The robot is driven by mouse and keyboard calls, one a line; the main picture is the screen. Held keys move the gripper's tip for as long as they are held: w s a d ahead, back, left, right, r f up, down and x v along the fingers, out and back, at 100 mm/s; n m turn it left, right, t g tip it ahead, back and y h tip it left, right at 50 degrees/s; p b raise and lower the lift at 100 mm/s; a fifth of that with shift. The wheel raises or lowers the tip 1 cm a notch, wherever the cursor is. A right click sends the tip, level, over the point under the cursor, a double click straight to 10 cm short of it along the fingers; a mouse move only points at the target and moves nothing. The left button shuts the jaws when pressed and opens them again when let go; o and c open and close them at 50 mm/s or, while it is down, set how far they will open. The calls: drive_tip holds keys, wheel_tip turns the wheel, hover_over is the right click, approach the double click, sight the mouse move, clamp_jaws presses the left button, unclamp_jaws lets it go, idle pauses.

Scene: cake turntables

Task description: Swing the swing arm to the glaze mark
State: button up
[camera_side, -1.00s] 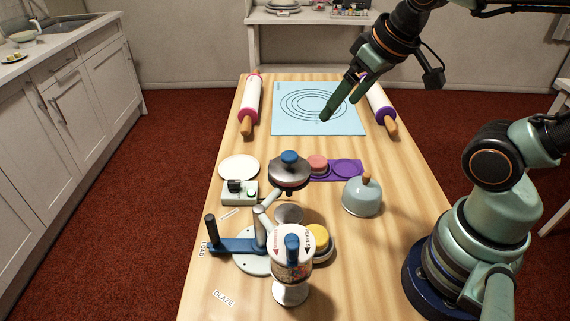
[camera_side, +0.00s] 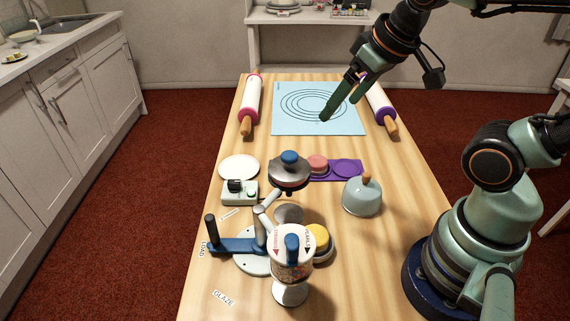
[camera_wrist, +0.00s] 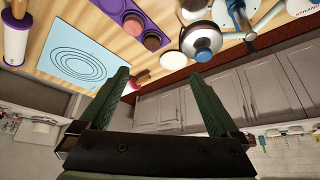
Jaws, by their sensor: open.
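The blue swing arm (camera_side: 236,246) lies low over the table at the front left. Its upright dark handle (camera_side: 211,229) is at the left end, beside the LOAD label (camera_side: 203,249). The arm's other end meets a post on a round pale base (camera_side: 250,264). The GLAZE label (camera_side: 223,297) lies on the table nearer the camera, apart from the arm. My gripper (camera_side: 340,100) is open and empty above the blue mat, far from the swing arm. Its two spread green fingers also show in the wrist view (camera_wrist: 162,80).
A sprinkle-filled dispenser (camera_side: 292,255) stands close right of the base. Rolling pins flank the mat (camera_side: 290,125). The front-left table around GLAZE is clear.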

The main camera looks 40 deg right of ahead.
drive_tip(key=shift+c, duration=0.3)
drive_tip(key=c, duration=0.5)
drive_tip(key=shift+w+a+r, duration=0.1)
drive_tip(key=shift+w+a, duration=0.15)
drive_tip(key=shift+a, duration=0.05)
drive_tip(key=shift+c, duration=0.8)
drive_tip(key=n+g, duration=0.6)
drive_tip(key=n, duration=0.9)
hover_over(209, 217)
wheel_tip(209, 217, down, 8)
wheel_tip(209, 217, down, 9)
drive_tip(key=shift+r, duration=0.1)
clamp_jaws()
